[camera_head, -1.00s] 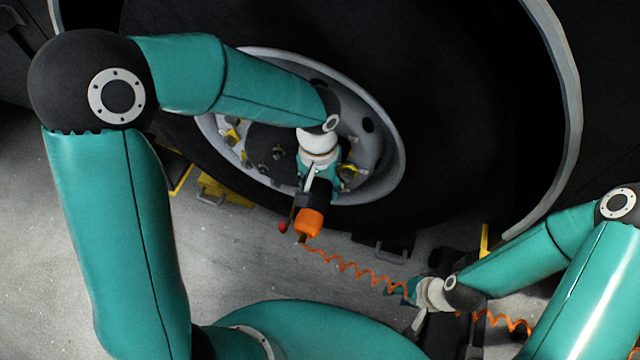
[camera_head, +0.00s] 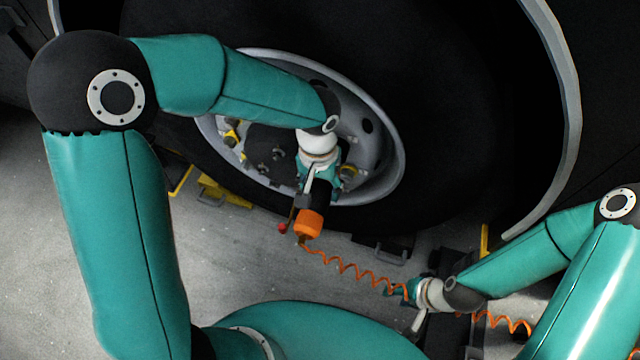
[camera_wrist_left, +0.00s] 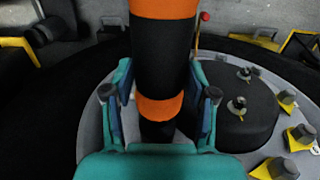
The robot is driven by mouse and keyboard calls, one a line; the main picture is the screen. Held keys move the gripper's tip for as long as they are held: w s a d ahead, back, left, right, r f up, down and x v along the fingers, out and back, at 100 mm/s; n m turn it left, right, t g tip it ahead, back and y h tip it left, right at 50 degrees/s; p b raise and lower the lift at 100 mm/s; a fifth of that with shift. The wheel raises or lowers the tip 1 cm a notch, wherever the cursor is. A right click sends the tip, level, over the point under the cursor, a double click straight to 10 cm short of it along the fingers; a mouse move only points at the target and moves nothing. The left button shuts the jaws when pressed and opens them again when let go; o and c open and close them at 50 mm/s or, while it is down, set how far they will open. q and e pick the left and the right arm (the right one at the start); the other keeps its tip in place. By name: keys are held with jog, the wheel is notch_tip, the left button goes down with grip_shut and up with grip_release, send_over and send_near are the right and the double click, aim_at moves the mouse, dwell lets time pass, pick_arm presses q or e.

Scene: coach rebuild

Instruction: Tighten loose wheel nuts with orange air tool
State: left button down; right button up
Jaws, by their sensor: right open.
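The orange and black air tool (camera_head: 309,222) is in my left gripper (camera_head: 312,190), in front of the wheel (camera_head: 387,160). In the left wrist view the fingers of the left gripper (camera_wrist_left: 168,105) close on both sides of the tool's black body (camera_wrist_left: 162,60). The tool's working end is hidden by the gripper. Several wheel nuts (camera_wrist_left: 287,98) with yellow pointers show around the dark hub (camera_wrist_left: 240,110); which are loose I cannot tell. My right gripper (camera_head: 402,292) is open, low at the right near the orange coiled hose (camera_head: 350,268); whether it touches the hose is unclear.
The dark tyre (camera_head: 450,130) surrounds the rim, under a grey wheel-arch edge (camera_head: 570,90). Yellow chock-like pieces (camera_head: 222,192) lie on the concrete floor below the wheel. A red-tipped lever (camera_head: 284,228) is beside the tool.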

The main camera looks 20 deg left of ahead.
aim_at(308, 217)
pick_arm(q)
jog(key=shift+w, duration=0.1)
jog(key=shift+s, duration=0.2)
jog(key=shift+s+b, duration=0.95)
jog(key=shift+s, duration=1.3)
jog(key=shift+s+a+b, duration=0.1)
jog(key=shift+s+b, duration=0.2)
jog(key=shift+s, duration=0.95)
